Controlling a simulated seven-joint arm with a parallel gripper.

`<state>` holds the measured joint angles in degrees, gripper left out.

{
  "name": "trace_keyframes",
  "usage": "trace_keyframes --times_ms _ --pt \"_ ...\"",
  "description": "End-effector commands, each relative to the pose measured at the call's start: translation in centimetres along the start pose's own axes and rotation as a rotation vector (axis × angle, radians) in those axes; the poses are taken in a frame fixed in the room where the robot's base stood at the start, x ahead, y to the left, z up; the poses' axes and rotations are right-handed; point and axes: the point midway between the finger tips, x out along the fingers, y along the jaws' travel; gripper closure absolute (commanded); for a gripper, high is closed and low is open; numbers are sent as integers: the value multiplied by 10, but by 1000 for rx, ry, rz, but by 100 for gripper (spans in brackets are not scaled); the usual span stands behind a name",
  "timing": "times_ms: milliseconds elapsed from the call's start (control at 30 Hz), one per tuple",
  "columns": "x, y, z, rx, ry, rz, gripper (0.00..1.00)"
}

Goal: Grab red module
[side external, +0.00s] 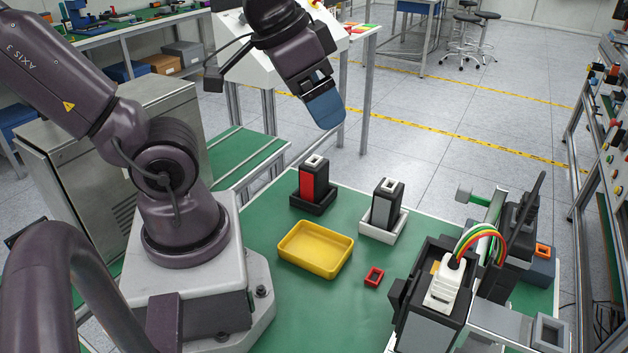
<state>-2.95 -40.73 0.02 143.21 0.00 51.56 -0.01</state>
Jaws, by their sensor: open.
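The red module (308,184) is a red and dark upright block with a pale top. It stands in a black holder (313,206) on the green table. My gripper (325,110) is above the module and slightly to its right, clear of it and empty. Its fingers show as a blue-grey end pointing down; the gap between them is hard to see from this side.
A grey module (386,205) stands in a white holder (384,228). A yellow tray (316,250) and a small red frame (374,277) lie in front. A dark fixture with coloured wires (480,238) stands at the right. The green table (330,325) is bare at the front.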

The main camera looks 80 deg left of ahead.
Motion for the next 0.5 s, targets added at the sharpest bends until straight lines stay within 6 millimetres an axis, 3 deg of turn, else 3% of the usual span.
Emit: trace_keyframes --times_ms 167,333,500 --pt "35 -41 -5 -176 -176 -60 17" --pt "76 -96 -9 -381 -322 -101 17" --pt "118 -156 1 -571 -431 -126 17"
